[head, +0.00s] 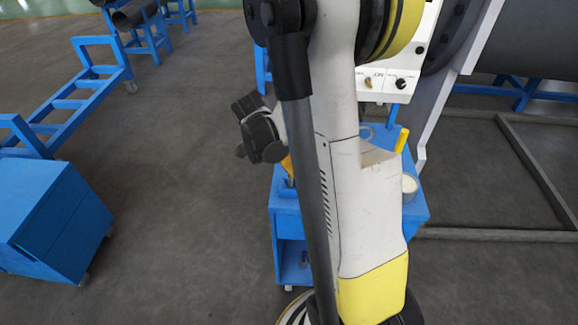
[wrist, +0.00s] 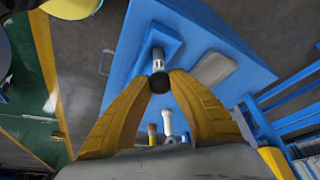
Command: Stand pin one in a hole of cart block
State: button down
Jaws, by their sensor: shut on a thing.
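Pin one (wrist: 157,62), a dark grey pin with a white band marked 1, is between the fingertips of my gripper (wrist: 161,78) in the wrist view. My gripper is shut on it. Behind the pin is a small raised blue block (wrist: 139,46) on the blue cart (wrist: 250,72). The pin overlaps the block in this view; I cannot tell whether it touches it or is in a hole. In the head view my arm hides the pin and most of the block; only a yellow finger (head: 288,166) shows above the cart (head: 345,235).
A grey flat piece (wrist: 214,68) lies on the cart beside the block. A blue cabinet (head: 50,220) stands at left; the floor between is clear.

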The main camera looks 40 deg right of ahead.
jog(key=shift+f, duration=0.15)
jog(key=c, duration=1.2)
grip_release()
jog(key=v, duration=1.2)
jog(key=shift+a, duration=0.1)
jog(key=s+a+n+t+y+b, duration=0.1)
jog(key=s+a+n+t, duration=0.1)
jog(key=a+n, duration=0.4)
jog(key=s+a+r+n+t+y+b, duration=0.1)
jog(key=s+a+n+t, duration=0.1)
jog(key=a+n, duration=0.5)
jog(key=s+a+r+n+t+y, duration=0.1)
jog(key=s+a+n+t+y, duration=0.1)
jog(key=a+n+t, duration=0.2)
jog(key=shift+s+a+r+n+b, duration=0.1)
jog(key=shift+s+a+n+b, duration=0.1)
jog(key=shift+a+n, duration=0.7)
jog(key=shift+s+a+r+n+b, duration=0.1)
jog(key=shift+s+a+n+b, duration=0.1)
jog(key=shift+a+n, duration=0.65)
